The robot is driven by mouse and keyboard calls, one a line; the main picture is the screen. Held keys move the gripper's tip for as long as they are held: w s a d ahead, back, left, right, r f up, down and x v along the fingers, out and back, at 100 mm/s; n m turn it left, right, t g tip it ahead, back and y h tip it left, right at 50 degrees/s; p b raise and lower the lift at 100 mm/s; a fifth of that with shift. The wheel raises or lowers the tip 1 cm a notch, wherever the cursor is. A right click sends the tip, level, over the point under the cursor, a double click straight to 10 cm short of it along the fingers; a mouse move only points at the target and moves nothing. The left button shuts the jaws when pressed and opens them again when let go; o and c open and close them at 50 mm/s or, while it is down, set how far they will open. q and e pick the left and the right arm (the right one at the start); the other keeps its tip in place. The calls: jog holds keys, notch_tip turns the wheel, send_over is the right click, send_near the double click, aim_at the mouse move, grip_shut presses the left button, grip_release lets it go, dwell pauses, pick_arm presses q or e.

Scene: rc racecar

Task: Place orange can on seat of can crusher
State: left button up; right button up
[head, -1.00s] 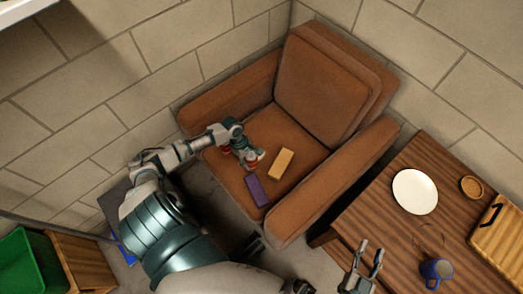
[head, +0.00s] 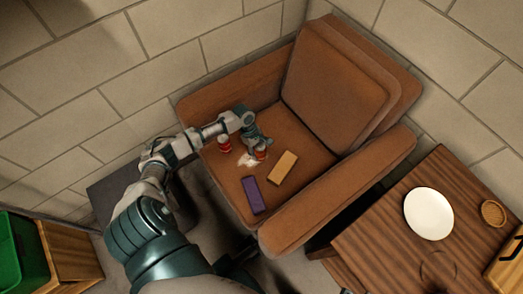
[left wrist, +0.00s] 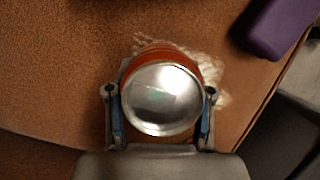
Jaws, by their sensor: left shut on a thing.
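My left gripper (head: 259,149) is shut on an orange-red can (head: 260,156), over the seat of the brown armchair (head: 275,122). In the left wrist view, the can (left wrist: 163,98) shows its round silver end between the two fingers, with the orange side behind it. I cannot tell whether the can touches the seat. A second red can (head: 224,144) stands on the seat to the left of the gripper. I cannot make out a can crusher in either view. My right gripper is not in view.
A yellow block (head: 283,167) and a purple block (head: 252,194) lie on the seat near the held can. A white patch (head: 247,160) lies beside it. The armchair's arms and back bound the seat. A wooden table (head: 385,232) with a white plate (head: 429,214) stands at right.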

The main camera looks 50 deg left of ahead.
pick_arm(q)
jog(key=shift+d+r, duration=0.2)
jog(key=shift+d, duration=0.1)
jog(key=shift+f, duration=0.15)
jog(key=o, duration=0.9)
jog(key=shift+a+f, duration=0.15)
jog(key=shift+a, duration=0.05)
